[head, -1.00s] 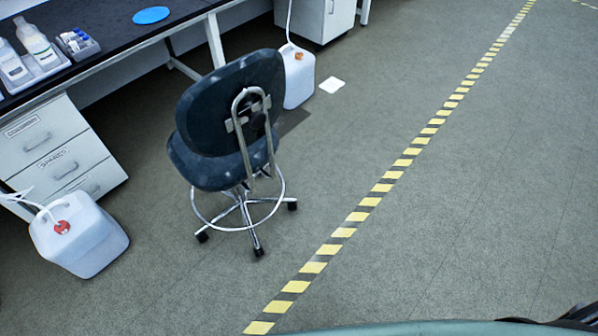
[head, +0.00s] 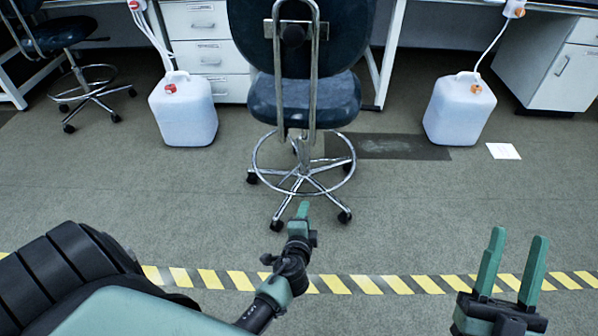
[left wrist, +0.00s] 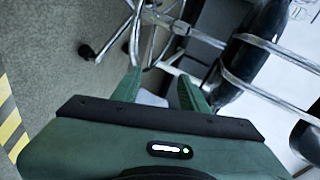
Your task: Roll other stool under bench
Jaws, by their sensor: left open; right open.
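A dark blue stool (head: 305,100) with a chrome back bracket, foot ring and castors stands straight ahead in the head view, its back toward me. It stands in front of the bench (head: 425,5), whose top is mostly cut off. My left gripper (head: 302,210) is open and empty, seen edge-on low in front of the stool's base; I see no contact. In the left wrist view its open fingers (left wrist: 158,88) point toward the stool's chrome tubes (left wrist: 240,62). My right gripper (head: 512,262) is open and empty, to the right. Another dark stool (head: 52,38) stands at far left.
White jugs with tubes stand on the floor left (head: 183,110) and right (head: 460,110) of the stool. A drawer unit (head: 205,55) is behind it. A dark floor patch (head: 400,147) and a white sheet (head: 503,151) lie at right.

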